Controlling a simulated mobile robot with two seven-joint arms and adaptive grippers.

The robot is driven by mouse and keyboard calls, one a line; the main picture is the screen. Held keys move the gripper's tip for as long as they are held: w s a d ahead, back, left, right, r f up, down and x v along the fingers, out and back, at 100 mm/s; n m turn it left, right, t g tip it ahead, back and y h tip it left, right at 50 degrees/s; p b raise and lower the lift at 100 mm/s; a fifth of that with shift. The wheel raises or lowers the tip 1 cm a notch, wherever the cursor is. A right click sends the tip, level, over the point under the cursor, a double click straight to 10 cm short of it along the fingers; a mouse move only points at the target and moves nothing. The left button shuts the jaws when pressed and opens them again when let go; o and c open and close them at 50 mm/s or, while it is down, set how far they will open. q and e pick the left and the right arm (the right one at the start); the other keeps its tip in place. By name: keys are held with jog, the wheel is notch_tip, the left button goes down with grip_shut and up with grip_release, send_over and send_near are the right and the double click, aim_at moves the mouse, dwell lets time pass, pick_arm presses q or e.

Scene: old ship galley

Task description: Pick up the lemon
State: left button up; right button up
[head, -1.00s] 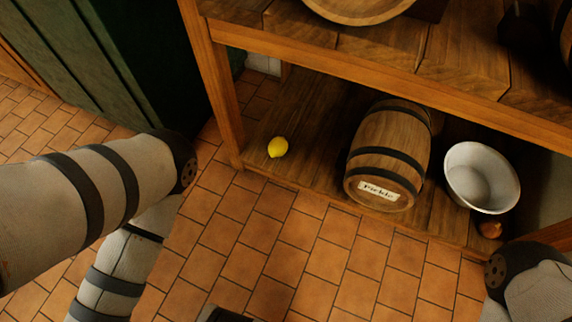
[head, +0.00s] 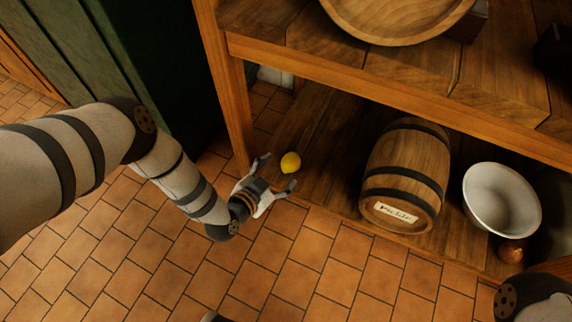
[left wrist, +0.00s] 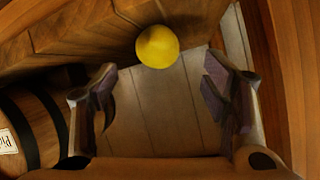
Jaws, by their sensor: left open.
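The yellow lemon (head: 290,162) lies on the low wooden shelf, near its front edge and close to the left post. My left gripper (head: 277,173) is open and empty in front of the lemon, with its fingers pointing toward it. In the left wrist view the lemon (left wrist: 157,46) shows at the top middle, beyond the two spread fingertips (left wrist: 160,82) and apart from them.
A white bowl (head: 502,200) and an onion (head: 510,250) are further right. The upper shelf board (head: 380,75) overhangs the lemon. A wooden post (head: 228,95) stands left of it.

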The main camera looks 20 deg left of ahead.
aim_at(287, 166)
pick_arm(q)
jog(key=b+x, duration=0.2)
jog(key=x, duration=0.1)
jog(key=b+x, duration=0.2)
jog(key=x, duration=0.2)
jog(key=shift+d+f, duration=0.15)
jog(key=shift+f, duration=0.25)
jog(key=shift+w, duration=0.3)
jog(key=shift+r, duration=0.1)
pick_arm(e)
jog(key=f, duration=0.3)
jog(key=shift+s+a+f+g, duration=0.1)
jog(key=shift+s+f+g, duration=0.05)
jog(key=shift+s+g, duration=0.2)
pick_arm(q)
jog(key=c, duration=1.3)
